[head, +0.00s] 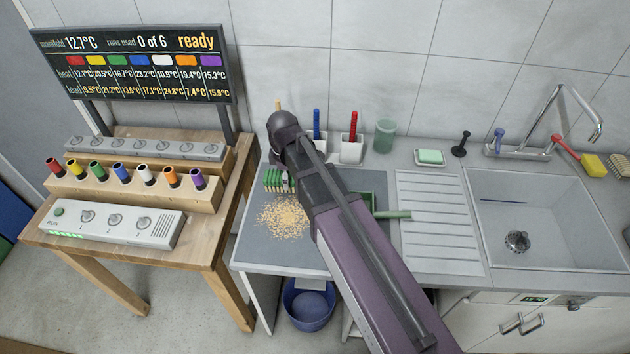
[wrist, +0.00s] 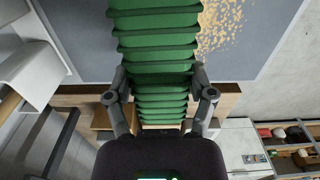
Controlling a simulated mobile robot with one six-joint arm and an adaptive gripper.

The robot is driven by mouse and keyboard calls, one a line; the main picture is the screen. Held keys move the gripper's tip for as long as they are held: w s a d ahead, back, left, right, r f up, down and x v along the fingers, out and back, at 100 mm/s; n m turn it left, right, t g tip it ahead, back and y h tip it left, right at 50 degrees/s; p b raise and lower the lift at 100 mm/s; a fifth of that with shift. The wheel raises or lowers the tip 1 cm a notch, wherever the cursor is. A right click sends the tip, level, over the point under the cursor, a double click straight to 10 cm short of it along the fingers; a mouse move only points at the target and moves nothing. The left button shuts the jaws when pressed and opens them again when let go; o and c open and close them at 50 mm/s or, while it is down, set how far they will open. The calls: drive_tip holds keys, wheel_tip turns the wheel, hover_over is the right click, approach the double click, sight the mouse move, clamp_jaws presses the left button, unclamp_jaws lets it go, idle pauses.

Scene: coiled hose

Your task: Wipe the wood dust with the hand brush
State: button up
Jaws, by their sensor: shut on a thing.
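The wood dust (head: 283,220) lies as a loose patch of tan flakes on the grey mat left of the sink. It also shows at the upper right of the wrist view (wrist: 222,24). The hand brush (head: 272,180) is green and ribbed, at the far left edge of the dust. My gripper (wrist: 161,78) is shut on the brush, with one finger on each side of its green ribbed part (wrist: 155,45). In the head view my arm hides much of the gripper and part of the brush. Whether the brush touches the mat is unclear.
A green dustpan (head: 400,215) lies partly behind my arm. Two white holders with a blue brush (head: 317,122) and a red brush (head: 353,124), a green cup (head: 384,136) and soap (head: 430,156) stand along the wall. A ribbed drainboard (head: 440,215) and sink are right. A blue bucket (head: 309,303) is below.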

drive_tip(key=d+m, duration=0.1)
drive_tip(key=d, duration=0.7)
drive_tip(key=shift+s+d+f, duration=0.25)
drive_tip(key=shift+d+f, duration=0.05)
drive_tip(key=shift+d, duration=0.1)
drive_tip(key=shift+f+b, duration=0.1)
drive_tip(key=shift+b, duration=0.25)
